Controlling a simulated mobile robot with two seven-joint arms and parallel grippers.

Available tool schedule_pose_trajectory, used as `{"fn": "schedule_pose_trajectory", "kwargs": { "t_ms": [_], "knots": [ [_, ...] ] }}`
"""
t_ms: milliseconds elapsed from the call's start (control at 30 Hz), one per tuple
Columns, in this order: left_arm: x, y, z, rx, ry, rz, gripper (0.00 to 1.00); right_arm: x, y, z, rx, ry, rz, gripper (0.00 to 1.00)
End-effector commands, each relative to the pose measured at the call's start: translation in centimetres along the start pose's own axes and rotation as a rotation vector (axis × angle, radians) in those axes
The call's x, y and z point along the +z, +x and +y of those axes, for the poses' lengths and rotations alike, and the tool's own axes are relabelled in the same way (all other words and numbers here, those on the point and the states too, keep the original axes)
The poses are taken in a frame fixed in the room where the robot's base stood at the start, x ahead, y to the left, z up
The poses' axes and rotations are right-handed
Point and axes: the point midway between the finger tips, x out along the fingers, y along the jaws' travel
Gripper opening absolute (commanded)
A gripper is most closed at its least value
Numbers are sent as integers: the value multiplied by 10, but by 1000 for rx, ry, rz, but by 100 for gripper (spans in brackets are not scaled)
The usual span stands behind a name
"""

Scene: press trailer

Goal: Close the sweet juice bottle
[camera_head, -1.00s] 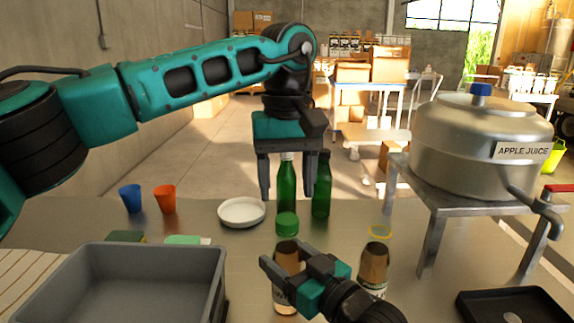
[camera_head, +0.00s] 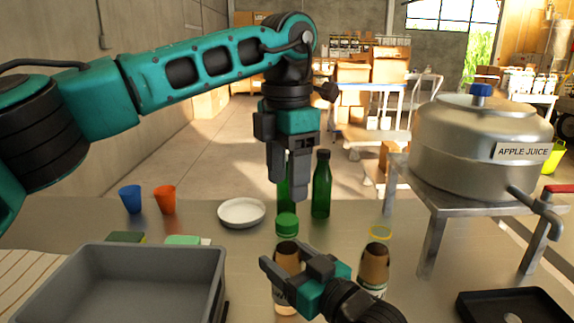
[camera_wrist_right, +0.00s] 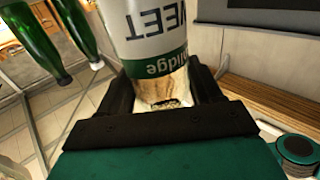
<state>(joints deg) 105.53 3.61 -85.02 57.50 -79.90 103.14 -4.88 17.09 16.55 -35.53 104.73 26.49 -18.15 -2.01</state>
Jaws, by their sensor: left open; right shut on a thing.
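The sweet juice bottle (camera_head: 287,256) is brown with a white and green label, which shows upside down in the right wrist view (camera_wrist_right: 155,30).
Green bottles (camera_head: 321,188) stand behind. A white dish (camera_head: 241,212), cups (camera_head: 165,199) and a grey bin (camera_head: 218,288) are left. The apple juice pot's stand (camera_head: 432,240) is right.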

Motion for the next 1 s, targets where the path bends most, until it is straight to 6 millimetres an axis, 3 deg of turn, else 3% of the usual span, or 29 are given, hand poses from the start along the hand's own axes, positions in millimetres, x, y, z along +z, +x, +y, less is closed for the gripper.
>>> {"fn": "schedule_pose_trajectory", "kwargs": {
  "t_ms": [700, 1000],
  "knots": [
    [0, -10, 0, 0, -1369, 0, 60, 0, 0, 0, 0, 0, -1, 0],
    [0, -12, 0, 0, -1764, 1, 60, 0, 0, 0, 0, 0, -1, 0]
  ]
}}
